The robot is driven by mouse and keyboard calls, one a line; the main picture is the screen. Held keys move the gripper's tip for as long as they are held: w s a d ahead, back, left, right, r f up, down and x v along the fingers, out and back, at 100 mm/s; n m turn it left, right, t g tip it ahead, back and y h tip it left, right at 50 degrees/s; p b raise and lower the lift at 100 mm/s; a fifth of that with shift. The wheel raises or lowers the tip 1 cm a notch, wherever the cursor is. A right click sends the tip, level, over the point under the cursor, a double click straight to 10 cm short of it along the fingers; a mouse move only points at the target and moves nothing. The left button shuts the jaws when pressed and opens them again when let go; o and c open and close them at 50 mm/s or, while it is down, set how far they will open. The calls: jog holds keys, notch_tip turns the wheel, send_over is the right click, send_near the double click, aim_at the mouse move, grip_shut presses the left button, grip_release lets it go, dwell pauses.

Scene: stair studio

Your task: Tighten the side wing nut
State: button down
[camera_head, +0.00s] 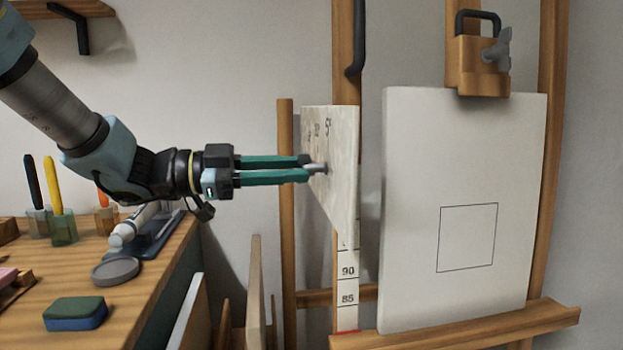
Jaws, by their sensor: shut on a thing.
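The side wing nut (321,169) is a small grey piece on the face of a pale marked plate (342,150) at the left side of the wooden easel (347,75). My gripper (308,168) reaches in from the left with its two long green fingers level. The fingertips are shut on the wing nut and partly cover it. A second grey wing nut (499,50) is on the wooden clamp (480,75) at the top of the easel, apart from my gripper.
A white canvas (420,180) with a drawn square stands on the easel's ledge (465,325). A wooden table (165,270) at left holds a sponge (76,313), a grey lid (115,271) and markers in cups. Boards lean below my arm.

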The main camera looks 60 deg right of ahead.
jog(key=c, duration=1)
grip_release()
jog(key=shift+o, duration=0.2)
jog(key=p+v, duration=0.1)
jog(key=v, duration=0.5)
